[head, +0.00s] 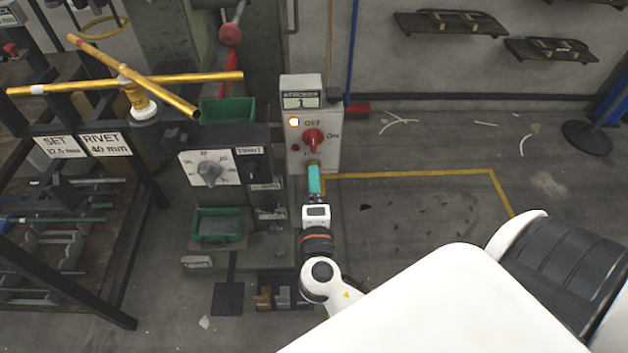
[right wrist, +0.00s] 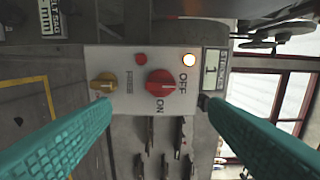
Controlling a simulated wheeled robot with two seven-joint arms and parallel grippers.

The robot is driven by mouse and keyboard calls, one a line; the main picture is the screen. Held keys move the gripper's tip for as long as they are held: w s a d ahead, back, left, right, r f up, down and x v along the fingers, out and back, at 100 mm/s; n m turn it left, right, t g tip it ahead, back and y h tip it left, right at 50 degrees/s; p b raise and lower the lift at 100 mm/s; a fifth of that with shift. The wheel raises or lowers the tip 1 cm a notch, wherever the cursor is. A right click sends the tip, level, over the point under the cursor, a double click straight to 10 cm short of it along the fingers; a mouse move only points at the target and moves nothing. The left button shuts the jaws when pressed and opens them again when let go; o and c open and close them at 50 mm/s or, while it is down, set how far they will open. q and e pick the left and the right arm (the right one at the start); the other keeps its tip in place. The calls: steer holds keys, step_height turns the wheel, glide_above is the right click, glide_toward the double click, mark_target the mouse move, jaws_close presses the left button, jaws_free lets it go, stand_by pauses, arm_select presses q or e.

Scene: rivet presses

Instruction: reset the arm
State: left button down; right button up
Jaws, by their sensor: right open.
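My right arm reaches forward, and its teal-fingered right gripper (head: 314,180) is just in front of the lower part of a grey control box (head: 296,153). The right wrist view shows the two fingers apart with nothing between them (right wrist: 156,101). Beyond them is the box face with a red OFF/ON knob (right wrist: 161,84), a small yellow knob (right wrist: 103,83), a red button (right wrist: 141,59) and a lit lamp (right wrist: 189,60). The fingers hide part of the box's lower front in the head view. I see no left gripper.
A dial panel (head: 226,180) with green bins (head: 217,225) stands left of the box. Yellow rods (head: 150,82) cross above a rack with SET and RIVET signs (head: 106,145). The floor right of the box, inside yellow tape (head: 410,174), is mostly clear.

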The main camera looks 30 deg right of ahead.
steer(key=shift+f, duration=0.1)
steer(key=s+a+f+m+g+y, duration=0.1)
steer(key=s+f+m+g+y, duration=0.3)
steer(key=f, duration=1.1)
steer(key=s+a+f+m+g+y, duration=0.1)
steer(key=s+f+m+g+y, duration=0.3)
steer(key=f, duration=1.1)
steer(key=s+a+f+m+g+y, duration=0.25)
steer(key=s+f+g, duration=0.25)
steer(key=s+f, duration=0.5)
arm_select(q)
steer(key=s+a+r+g+p, duration=0.1)
steer(key=s+a+r+p, duration=0.1)
steer(key=s+p, duration=1.2)
steer(key=shift+s+a+r+p, duration=0.15)
steer(key=shift+s+a+p, duration=0.25)
steer(key=shift+p, duration=0.15)
arm_select(e)
steer(key=s+d+r, duration=0.1)
steer(key=s+r, duration=0.1)
steer(key=s, duration=0.6)
steer(key=s+d+r+n+g, duration=0.1)
steer(key=s+r, duration=0.1)
steer(key=s, duration=0.6)
steer(key=shift+s+d+r+h, duration=0.25)
steer(key=shift+r+h, duration=0.1)
steer(key=shift+h, duration=0.1)
